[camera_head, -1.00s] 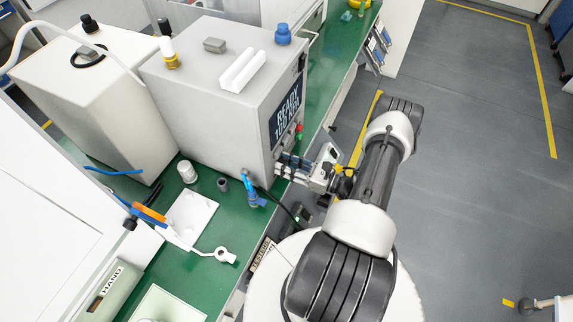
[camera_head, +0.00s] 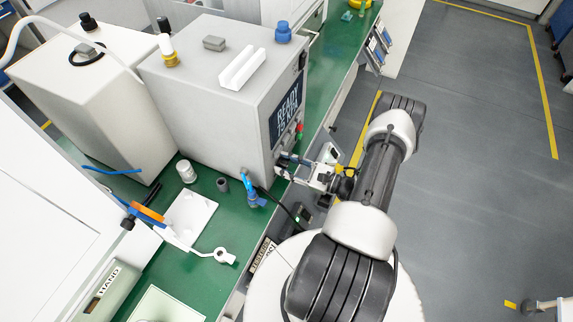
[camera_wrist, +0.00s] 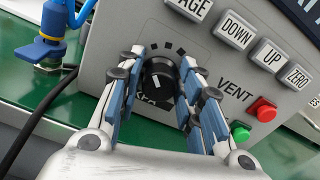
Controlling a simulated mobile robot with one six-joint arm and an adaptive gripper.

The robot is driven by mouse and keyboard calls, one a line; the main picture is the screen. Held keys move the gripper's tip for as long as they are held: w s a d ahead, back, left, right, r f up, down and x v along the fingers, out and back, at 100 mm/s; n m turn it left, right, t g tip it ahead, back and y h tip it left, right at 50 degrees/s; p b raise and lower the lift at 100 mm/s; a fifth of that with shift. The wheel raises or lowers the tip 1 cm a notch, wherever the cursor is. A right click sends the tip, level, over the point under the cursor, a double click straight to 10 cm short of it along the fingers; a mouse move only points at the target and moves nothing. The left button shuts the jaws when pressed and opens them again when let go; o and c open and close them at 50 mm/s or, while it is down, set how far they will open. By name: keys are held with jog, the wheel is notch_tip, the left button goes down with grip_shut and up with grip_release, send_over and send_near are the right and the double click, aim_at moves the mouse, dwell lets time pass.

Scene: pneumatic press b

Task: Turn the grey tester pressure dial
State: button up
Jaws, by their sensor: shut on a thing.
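The grey tester (camera_head: 205,110) stands on the green bench, its front with the screen facing right in the head view. The pressure dial (camera_wrist: 158,82) is a black round knob with a white pointer line on the tester's front, shown in the wrist view, with scale marks around it. My gripper (camera_wrist: 160,85) is shut on the dial, with one blue-and-grey finger on each side. In the head view my gripper (camera_head: 283,166) reaches the lower front of the tester, and the dial itself is hidden. The lettering below the dial is partly covered.
A red button (camera_wrist: 263,109) and a green button (camera_wrist: 240,132) sit right of the dial, close to my right finger. Labelled keys (camera_wrist: 237,31) lie above. A blue valve (camera_wrist: 42,48) stands to the left.

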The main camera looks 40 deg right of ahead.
jog(key=o, duration=1.1)
jog(key=shift+c, duration=0.2)
jog(key=v, duration=1.2)
